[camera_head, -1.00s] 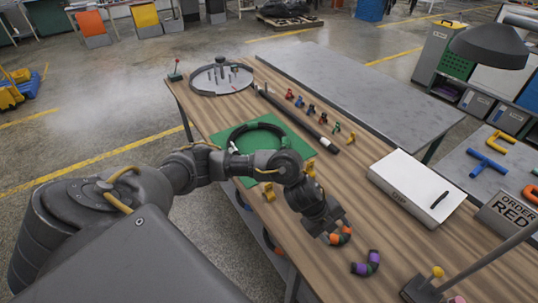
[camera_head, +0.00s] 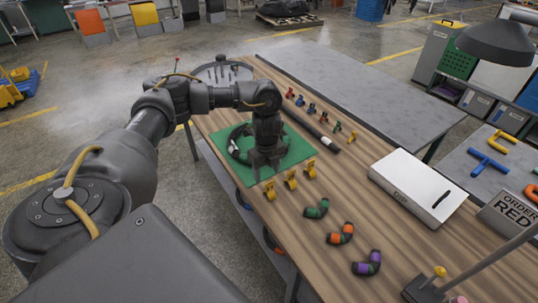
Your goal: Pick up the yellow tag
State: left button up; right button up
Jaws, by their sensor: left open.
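Three yellow pieces stand in a row on the wooden table by the green mat: a left one (camera_head: 269,190), a middle one (camera_head: 291,181) and a right one (camera_head: 311,168). I cannot tell which, if any, is the yellow tag. My left gripper (camera_head: 266,172) points down over the near right part of the green mat (camera_head: 300,150). It is open, with nothing seen between its fingers, just behind the left and middle yellow pieces. It hides part of the mat and the black hose ring (camera_head: 236,150). My right gripper is out of view.
Curved hose pieces, green-ended (camera_head: 317,209), orange-ended (camera_head: 341,234) and purple-ended (camera_head: 367,263), lie toward the front. A row of small coloured clips (camera_head: 311,109) and a black rod (camera_head: 297,118) lie behind. A white box (camera_head: 416,186) stands at the right.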

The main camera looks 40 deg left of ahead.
aim_at(269, 191)
pick_arm(q)
jog(key=shift+f, duration=0.85)
jog(key=shift+d+f, duration=0.2)
jog(key=shift+f, duration=0.25)
jog(key=f+p, duration=0.1)
jog(key=f, duration=0.2)
jog(key=shift+w+d+f+p, duration=0.2)
jog(key=shift+f+p, duration=0.05)
jog(key=shift+p, duration=0.1)
jog(key=shift+f, duration=0.4)
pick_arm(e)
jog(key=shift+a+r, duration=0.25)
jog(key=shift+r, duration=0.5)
pick_arm(q)
jog(key=shift+c, duration=0.2)
jog(key=shift+c, duration=1.2)
jog(key=c, duration=0.8)
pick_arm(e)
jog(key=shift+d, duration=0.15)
